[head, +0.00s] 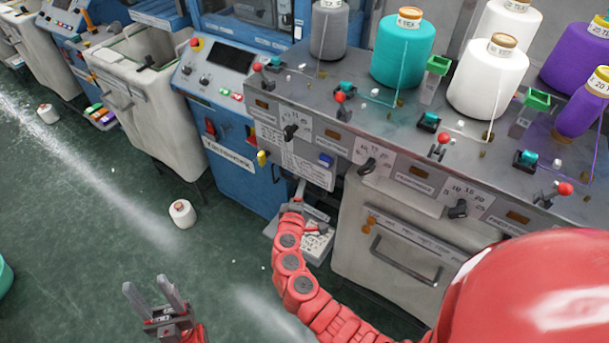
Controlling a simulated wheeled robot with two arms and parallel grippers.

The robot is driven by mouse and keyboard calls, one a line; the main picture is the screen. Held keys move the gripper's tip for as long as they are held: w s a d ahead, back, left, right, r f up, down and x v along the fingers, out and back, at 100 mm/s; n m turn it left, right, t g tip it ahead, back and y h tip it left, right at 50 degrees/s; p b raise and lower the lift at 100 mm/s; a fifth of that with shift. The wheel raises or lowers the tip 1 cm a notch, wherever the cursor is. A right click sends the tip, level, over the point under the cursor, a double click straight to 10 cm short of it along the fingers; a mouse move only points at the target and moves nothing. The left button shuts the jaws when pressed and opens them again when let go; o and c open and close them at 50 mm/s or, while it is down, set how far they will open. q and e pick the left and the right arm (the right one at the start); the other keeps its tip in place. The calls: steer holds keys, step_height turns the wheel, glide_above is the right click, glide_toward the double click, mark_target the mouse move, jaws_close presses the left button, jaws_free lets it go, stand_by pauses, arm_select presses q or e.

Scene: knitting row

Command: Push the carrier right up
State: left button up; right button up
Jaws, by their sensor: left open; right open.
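A grey box-like unit with printed labels, a blue button and a yellow knob (293,160) hangs on the front of the knitting machine, below the bed's edge. It looks like the carrier, but I cannot tell for sure. My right gripper (300,188) is just below its lower edge, at the end of the red arm. Its fingers are small and partly hidden, and I cannot tell if they touch the unit. My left gripper (151,291) is open and empty over the green floor, well away from the machine.
Several yarn cones, including a teal one (403,50) and a white one (487,82), stand on the grey machine top (380,115). A blue control cabinet (225,135) is on the left. A fallen white cone (182,213) lies on the floor. A drawer handle (405,262) sticks out right of my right arm.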

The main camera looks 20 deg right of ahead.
steer(key=shift+p+x, duration=0.3)
steer(key=shift+x, duration=2.1)
jaws_close()
steer(key=shift+f, duration=0.1)
